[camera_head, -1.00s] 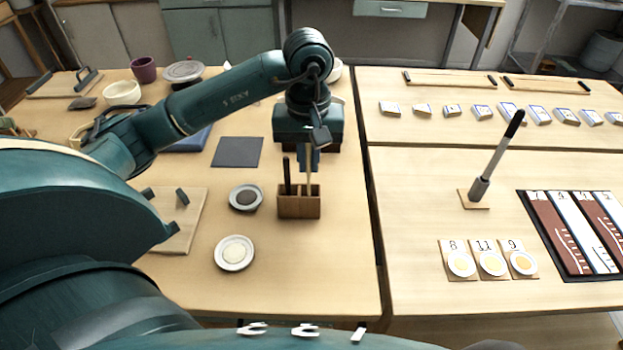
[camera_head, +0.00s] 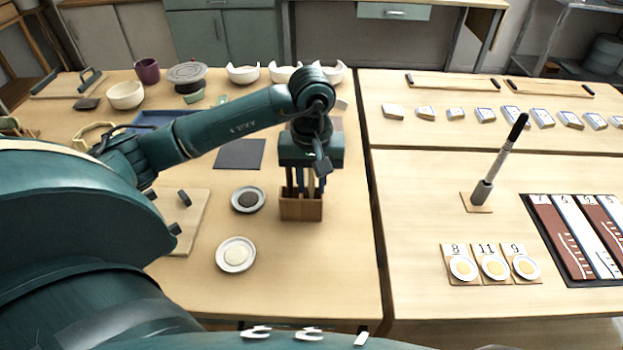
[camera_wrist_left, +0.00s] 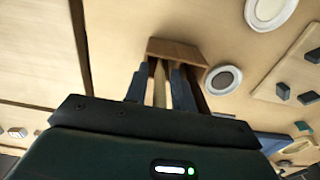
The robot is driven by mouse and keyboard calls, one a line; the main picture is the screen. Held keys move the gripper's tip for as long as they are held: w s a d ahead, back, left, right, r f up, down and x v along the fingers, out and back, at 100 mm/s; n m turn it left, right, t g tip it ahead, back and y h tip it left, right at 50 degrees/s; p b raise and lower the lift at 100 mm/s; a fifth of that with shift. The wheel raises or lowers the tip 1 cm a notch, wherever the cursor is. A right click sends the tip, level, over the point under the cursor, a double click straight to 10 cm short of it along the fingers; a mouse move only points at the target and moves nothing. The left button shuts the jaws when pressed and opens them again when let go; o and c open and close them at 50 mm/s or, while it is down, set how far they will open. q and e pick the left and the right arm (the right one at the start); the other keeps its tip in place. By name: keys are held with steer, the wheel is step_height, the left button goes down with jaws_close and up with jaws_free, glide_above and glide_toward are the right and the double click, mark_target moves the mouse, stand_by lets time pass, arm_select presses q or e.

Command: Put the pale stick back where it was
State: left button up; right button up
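The pale stick (camera_wrist_left: 160,85) stands upright in the small wooden holder (camera_head: 301,209), its lower end inside the holder. It also shows in the wrist view's holder (camera_wrist_left: 178,49). My left gripper (camera_head: 309,184) is just above the holder, pointing down. Its two blue fingers stand apart, one on each side of the pale stick, with gaps visible in the wrist view. A dark stick (camera_head: 290,180) stands in the same holder, to the left in the head view. The gripper body hides the sticks' upper ends. My right gripper is not in view.
Left of the holder are a dish with dark contents (camera_head: 248,199) and a dish with pale contents (camera_head: 236,254). A dark square mat (camera_head: 240,154) lies behind. White bowls (camera_head: 243,74) stand at the back. The table in front of the holder is clear.

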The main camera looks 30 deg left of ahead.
arm_select(q)
steer(key=shift+o, duration=0.5)
steer(key=shift+r, duration=0.1)
steer(key=shift+r, duration=0.2)
step_height(320, 180, up, 12)
steer(key=shift+f, duration=0.15)
